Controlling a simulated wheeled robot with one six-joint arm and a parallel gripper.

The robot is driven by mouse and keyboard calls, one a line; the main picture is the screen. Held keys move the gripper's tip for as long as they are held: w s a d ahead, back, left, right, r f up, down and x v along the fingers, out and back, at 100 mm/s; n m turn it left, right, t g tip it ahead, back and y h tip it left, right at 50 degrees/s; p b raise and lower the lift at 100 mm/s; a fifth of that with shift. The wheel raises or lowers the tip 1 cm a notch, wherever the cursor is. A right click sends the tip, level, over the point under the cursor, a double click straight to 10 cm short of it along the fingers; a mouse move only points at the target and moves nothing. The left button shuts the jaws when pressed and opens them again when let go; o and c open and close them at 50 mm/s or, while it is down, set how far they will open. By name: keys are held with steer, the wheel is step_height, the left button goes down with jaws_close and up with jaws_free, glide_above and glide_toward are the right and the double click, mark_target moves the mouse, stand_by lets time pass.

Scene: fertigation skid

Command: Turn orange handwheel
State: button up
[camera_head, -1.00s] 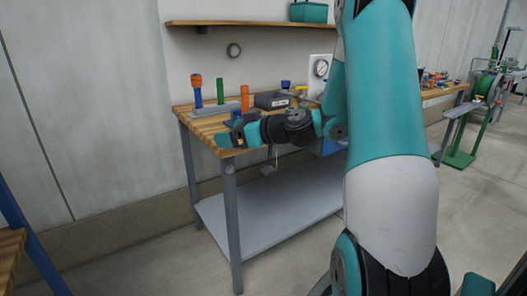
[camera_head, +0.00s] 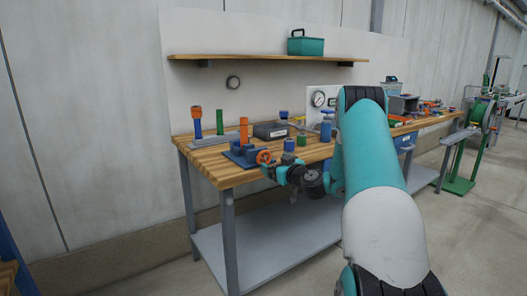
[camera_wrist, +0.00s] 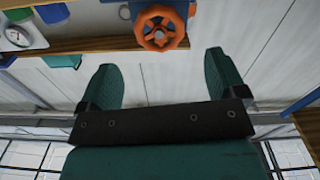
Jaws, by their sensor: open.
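The orange handwheel (camera_head: 264,157) faces out from a blue valve body (camera_head: 243,153) at the front edge of the wooden workbench. In the wrist view the orange handwheel (camera_wrist: 161,28) is at the top centre, with part of its blue body (camera_wrist: 189,10) behind it. My gripper (camera_wrist: 160,75) is open and empty, its two teal fingers spread on either side of the wheel's line. The wheel lies beyond the fingertips, apart from them. In the head view my gripper (camera_head: 273,172) is just below and right of the wheel; its fingertips are small there.
On the workbench (camera_head: 215,168) stand an orange-topped blue post, a green post, an orange post (camera_head: 244,130) and a dark grey box (camera_head: 270,130). Blue and green caps (camera_head: 289,145) stand right of the valve. A gauge panel (camera_head: 318,98) is behind. Floor in front is clear.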

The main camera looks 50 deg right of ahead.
mark_target(265, 158)
steer(key=p+x, duration=0.1)
steer(key=x, duration=0.6)
steer(key=shift+w+p, duration=0.25)
steer(key=shift+p, duration=0.1)
steer(key=c, duration=0.9)
steer(key=shift+f, duration=0.1)
